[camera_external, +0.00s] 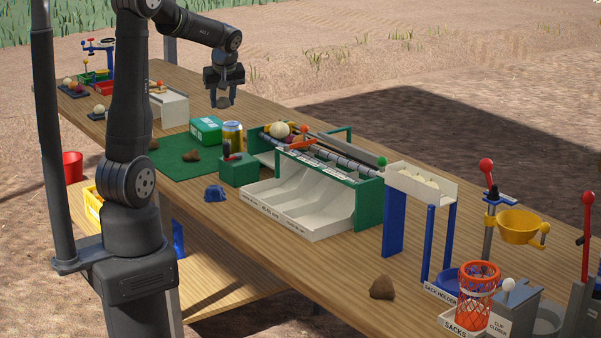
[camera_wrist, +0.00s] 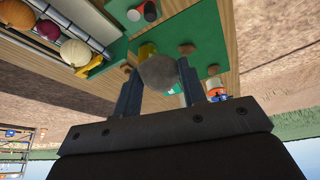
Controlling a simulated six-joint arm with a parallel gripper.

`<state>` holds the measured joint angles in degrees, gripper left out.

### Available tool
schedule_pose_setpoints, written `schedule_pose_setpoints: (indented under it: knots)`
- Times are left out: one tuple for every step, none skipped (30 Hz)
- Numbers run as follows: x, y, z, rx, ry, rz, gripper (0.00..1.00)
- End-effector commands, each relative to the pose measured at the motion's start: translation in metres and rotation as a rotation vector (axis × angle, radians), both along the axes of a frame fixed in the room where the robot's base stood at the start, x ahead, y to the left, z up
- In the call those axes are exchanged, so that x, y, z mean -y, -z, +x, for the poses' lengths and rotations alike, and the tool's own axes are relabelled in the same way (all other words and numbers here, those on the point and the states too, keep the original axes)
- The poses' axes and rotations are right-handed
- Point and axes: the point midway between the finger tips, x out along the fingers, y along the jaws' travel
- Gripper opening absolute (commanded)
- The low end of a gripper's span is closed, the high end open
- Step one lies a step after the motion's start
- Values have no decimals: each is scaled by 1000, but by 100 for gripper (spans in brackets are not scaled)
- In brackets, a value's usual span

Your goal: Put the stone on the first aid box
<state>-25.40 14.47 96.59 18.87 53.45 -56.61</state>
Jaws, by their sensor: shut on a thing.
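My gripper (camera_external: 222,103) hangs above the table, over the far side of the green mat, and is shut on a grey round stone. In the wrist view the stone (camera_wrist: 158,73) sits between the two fingers of my gripper (camera_wrist: 160,82). The first aid box (camera_external: 206,130) is a green box with a white marking on the table, below my gripper and clear of it. In the wrist view it is mostly hidden behind the stone and fingers.
A gold can (camera_external: 233,137) stands just right of the box. Brown clods (camera_external: 191,155) lie on the green mat (camera_external: 168,164). A green sorter with white chutes (camera_external: 308,200) stands to the right. A white stand (camera_external: 170,108) is to the left.

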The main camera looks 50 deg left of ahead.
Motion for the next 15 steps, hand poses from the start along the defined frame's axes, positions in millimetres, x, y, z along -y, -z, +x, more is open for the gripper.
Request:
schedule_pose_setpoints:
  knots:
    - [-9,-2,10,1,-2,1,9]
    - [-14,-2,16,0,-1,0,9]
    - [-22,-4,24,0,0,0,9]
    - [-28,-4,31,0,0,-1,9]
    - [-34,-5,38,0,2,-1,9]
    - [-44,-6,47,0,3,0,9]
    - [-51,-6,54,-1,4,-1,9]
    - [-59,-7,62,-2,6,0,9]
    - [-69,-7,71,-1,7,0,9]
    - [-76,-7,78,0,10,-1,9]
    - [-84,-7,85,0,10,-1,9]
    - [-94,-7,93,0,12,-2,9]
    - [-102,-6,100,-1,15,0,9]
    - [-110,-6,106,1,17,-1,9]
    - [-120,-5,114,0,20,-1,9]
